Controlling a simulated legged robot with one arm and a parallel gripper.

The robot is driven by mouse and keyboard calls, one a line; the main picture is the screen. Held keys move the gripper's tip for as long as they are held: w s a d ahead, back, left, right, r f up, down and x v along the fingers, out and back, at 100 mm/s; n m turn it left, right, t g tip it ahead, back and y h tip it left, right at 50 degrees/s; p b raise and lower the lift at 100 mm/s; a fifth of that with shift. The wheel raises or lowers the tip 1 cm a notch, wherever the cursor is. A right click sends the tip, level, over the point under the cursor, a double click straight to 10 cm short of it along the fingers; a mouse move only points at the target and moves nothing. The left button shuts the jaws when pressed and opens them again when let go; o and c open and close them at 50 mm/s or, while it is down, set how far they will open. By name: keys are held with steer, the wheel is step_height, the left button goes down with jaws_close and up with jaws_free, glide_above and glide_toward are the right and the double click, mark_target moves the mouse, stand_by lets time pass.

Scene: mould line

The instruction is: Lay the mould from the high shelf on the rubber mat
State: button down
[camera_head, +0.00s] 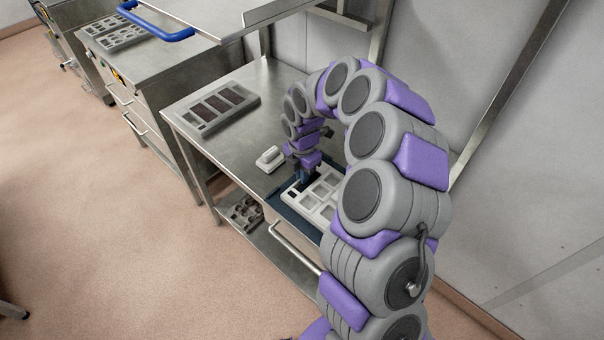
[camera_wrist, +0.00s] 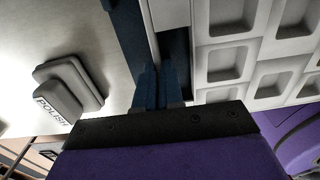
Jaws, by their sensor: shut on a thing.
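The pale grey mould (camera_head: 325,190) with several square cavities is over the dark blue-green rubber mat (camera_head: 287,211) and looks level. I cannot tell whether it fully touches the mat; my arm hides its right part. My gripper (camera_head: 303,181) points down at the mould's left end. In the wrist view its dark blue fingers (camera_wrist: 160,88) are close together on the mould's edge, and the mould (camera_wrist: 228,62) spreads to the right. A dark strip of the mat (camera_wrist: 127,38) shows left of the fingers. The high shelf (camera_head: 200,12) is at the top of the head view.
A white block (camera_head: 270,158), labelled POLISH in the wrist view (camera_wrist: 68,92), stands on the steel table (camera_head: 195,143) beside the mat. A mould with brown-filled cavities (camera_head: 218,106) lies farther left. Another mould (camera_head: 245,213) is on the lower shelf. A steel cabinet (camera_head: 150,65) stands beyond.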

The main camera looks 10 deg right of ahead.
steer(key=c, duration=1.3)
jaws_free()
steer(key=shift+d, duration=0.25)
steer(key=shift+o, duration=0.2)
steer(key=shift+a, duration=0.2)
steer(key=shift+r, duration=0.15)
step_height(320, 180, up, 11)
steer(key=p, duration=0.3)
steer(key=s+a+r+m, duration=0.3)
steer(key=s+r+m, duration=0.2)
steer(key=s+r, duration=0.25)
steer(key=s+d+r+m+g, duration=0.1)
steer(key=s+d+m, duration=0.2)
steer(key=s+m, duration=1.6)
steer(key=s, duration=1)
steer(key=shift+s+r+m+g, duration=0.2)
steer(key=shift+s+m+g, duration=0.1)
steer(key=shift+s+m, duration=0.1)
steer(key=shift+w, duration=0.1)
